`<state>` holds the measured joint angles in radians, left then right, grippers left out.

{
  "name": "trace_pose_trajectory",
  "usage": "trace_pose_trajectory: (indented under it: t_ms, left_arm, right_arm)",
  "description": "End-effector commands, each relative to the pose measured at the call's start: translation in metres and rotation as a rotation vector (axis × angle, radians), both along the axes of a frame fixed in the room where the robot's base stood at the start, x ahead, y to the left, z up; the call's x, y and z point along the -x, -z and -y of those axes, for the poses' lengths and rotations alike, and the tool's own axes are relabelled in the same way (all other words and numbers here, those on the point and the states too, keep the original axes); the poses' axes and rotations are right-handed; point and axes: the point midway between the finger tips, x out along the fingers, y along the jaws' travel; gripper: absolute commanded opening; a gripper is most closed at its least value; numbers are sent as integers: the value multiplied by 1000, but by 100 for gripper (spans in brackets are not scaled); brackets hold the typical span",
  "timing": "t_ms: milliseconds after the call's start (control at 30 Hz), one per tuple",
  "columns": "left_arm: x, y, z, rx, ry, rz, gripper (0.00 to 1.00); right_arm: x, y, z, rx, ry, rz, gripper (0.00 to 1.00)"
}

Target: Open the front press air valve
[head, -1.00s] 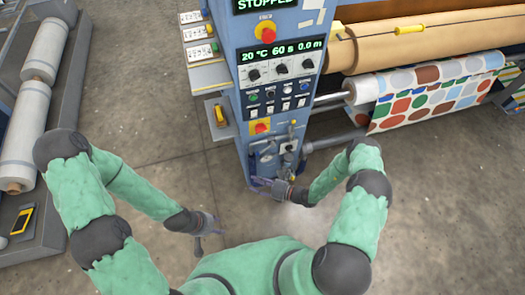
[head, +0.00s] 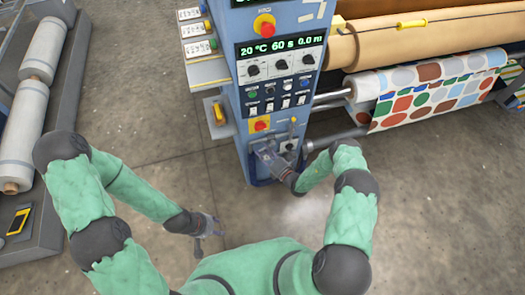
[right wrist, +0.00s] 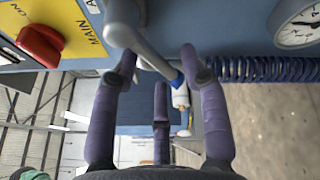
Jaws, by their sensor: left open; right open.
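The blue press column (head: 245,105) stands ahead of me. Its lower front holds a red main switch on a yellow plate (head: 261,124) and a round gauge (head: 290,145). My right gripper (head: 265,153) is open just in front of this lower section. In the right wrist view, a grey metal lever-like part (right wrist: 150,48) reaches down between the open purple fingers (right wrist: 158,65). It appears to belong to the air valve; I cannot tell whether a finger touches it. My left gripper (head: 213,223) is open and empty above the floor, away from the press.
In the right wrist view, the red main switch (right wrist: 40,43) is at upper left, the gauge (right wrist: 300,22) at upper right and a blue coiled hose (right wrist: 265,69) below it. A patterned fabric roll (head: 430,95) is to the right. Floor (head: 180,110) left of the column is clear.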

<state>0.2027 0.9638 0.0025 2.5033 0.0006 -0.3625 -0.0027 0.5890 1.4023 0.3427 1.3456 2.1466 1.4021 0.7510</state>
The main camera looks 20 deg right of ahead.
Motion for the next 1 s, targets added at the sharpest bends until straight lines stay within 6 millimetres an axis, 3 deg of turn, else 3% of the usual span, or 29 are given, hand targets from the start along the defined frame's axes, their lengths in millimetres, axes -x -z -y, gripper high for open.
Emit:
trace_pose_trajectory:
  t_ms: [200, 500, 667, 1000]
  left_arm:
    - [0, 5, 0, 0, 0, 0, 44]
    - [0, 5, 0, 0, 0, 0, 44]
    - [0, 5, 0, 0, 0, 0, 44]
    - [0, 3, 0, 0, 0, 0, 44]
  right_arm:
    - [-14, 0, -7, 0, -1, 1, 45]
    - [-16, 0, -7, 0, 0, 0, 45]
    - [-16, 0, -7, 0, 0, 0, 0]
    - [-8, -1, -7, -18, 0, -2, 0]
